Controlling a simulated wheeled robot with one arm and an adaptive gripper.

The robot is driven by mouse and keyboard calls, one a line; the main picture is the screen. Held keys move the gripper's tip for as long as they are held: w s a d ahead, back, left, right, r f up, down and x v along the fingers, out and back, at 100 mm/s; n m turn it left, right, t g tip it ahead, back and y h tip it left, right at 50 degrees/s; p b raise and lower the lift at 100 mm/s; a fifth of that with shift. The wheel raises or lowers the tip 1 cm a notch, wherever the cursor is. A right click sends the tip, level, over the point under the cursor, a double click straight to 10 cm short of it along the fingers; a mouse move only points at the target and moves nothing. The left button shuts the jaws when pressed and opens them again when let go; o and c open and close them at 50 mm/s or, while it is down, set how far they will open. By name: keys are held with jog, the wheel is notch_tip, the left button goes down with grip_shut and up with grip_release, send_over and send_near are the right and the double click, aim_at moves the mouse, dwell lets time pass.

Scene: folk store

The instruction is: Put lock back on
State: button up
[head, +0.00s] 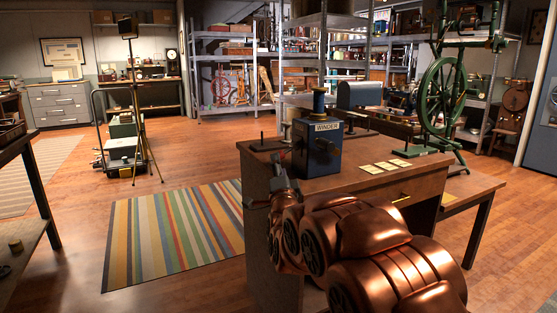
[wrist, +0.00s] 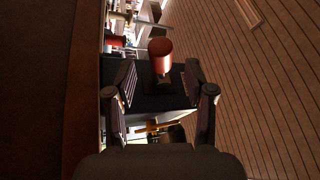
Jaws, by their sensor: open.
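A dark blue box labelled WINDER (head: 318,150) stands on the wooden desk, with a brass-coloured cylinder (head: 319,100) on top. My gripper (wrist: 159,85) is open at the left of the box, near the desk's left edge. In the wrist view, a red cylindrical knob (wrist: 160,52) on a short dark stem shows just beyond and between the fingertips, against a dark face. The fingers look apart from it and hold nothing. In the head view, my gripper (head: 283,172) is small and partly hidden by my copper arm. I cannot make out a lock in either view.
The desk (head: 420,183) carries several pale cards (head: 385,166), a small dark stand (head: 263,140) and a rounded grey-blue machine (head: 358,94). A green spinning wheel (head: 443,95) stands at the right.

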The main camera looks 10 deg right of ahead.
aim_at(284, 152)
jog(key=shift+b+x, duration=0.45)
jog(key=shift+x, duration=1.85)
jog(key=shift+r, duration=0.1)
grip_shut()
